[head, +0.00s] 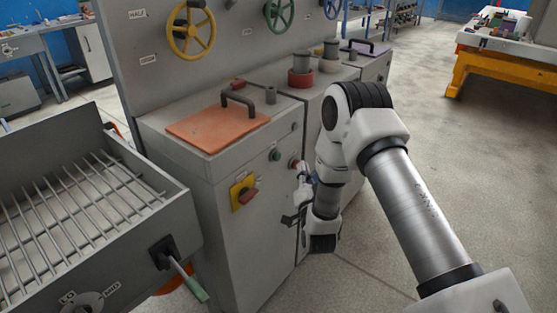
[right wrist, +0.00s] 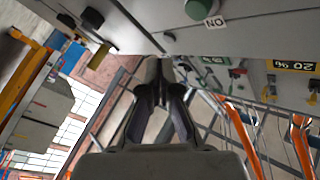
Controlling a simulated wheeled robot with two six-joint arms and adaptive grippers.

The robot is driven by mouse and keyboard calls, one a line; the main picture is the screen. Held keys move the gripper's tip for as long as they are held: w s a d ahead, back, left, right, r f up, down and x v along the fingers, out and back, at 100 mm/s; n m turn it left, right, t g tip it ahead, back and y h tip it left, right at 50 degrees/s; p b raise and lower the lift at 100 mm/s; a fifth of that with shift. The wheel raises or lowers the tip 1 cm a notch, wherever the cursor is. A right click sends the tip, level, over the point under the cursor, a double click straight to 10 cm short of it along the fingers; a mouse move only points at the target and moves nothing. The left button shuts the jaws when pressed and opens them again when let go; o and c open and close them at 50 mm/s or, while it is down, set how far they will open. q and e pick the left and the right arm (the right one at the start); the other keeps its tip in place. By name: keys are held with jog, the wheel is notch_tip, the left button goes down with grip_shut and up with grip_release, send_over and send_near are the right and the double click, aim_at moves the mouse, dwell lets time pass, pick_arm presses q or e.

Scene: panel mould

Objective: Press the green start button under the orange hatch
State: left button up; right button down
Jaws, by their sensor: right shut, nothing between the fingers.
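The orange hatch (head: 217,127) lies closed on top of the grey cabinet, with a dark arched handle. The green button (head: 275,154) sits on the cabinet's front face, below and right of the hatch. A green round button also shows at the top of the right wrist view (right wrist: 198,9), beside a label that appears inverted. My right gripper (head: 290,219) is in front of the cabinet face, lower than the green button. Its fingers are closed and empty in the right wrist view (right wrist: 160,68). Whether the fingertips touch the cabinet I cannot tell. My left gripper is out of view.
A red button (head: 294,163) is right of the green one. Open floor (head: 480,190) lies to the right.

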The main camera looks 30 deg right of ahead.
aim_at(277, 157)
jog(key=shift+w+a+f+b, duration=0.1)
jog(key=shift+w+a+b, duration=0.2)
jog(key=shift+w, duration=0.5)
jog(key=shift+w+a+r+b, duration=0.1)
jog(key=shift+w+a+b, duration=0.2)
jog(key=shift+w, duration=0.5)
jog(key=shift+w+a+f+b, duration=0.15)
jog(key=shift+w+a, duration=0.2)
jog(key=shift+w, duration=0.45)
jog(key=shift+w, duration=0.15)
jog(key=shift+w+a, duration=0.15)
jog(key=shift+w, duration=0.1)
jog(key=shift+w+a+b, duration=0.2)
jog(key=shift+w+b, duration=0.2)
jog(key=shift+s, duration=0.1)
jog(key=shift+s+d, duration=0.35)
jog(key=shift+s, duration=0.35)
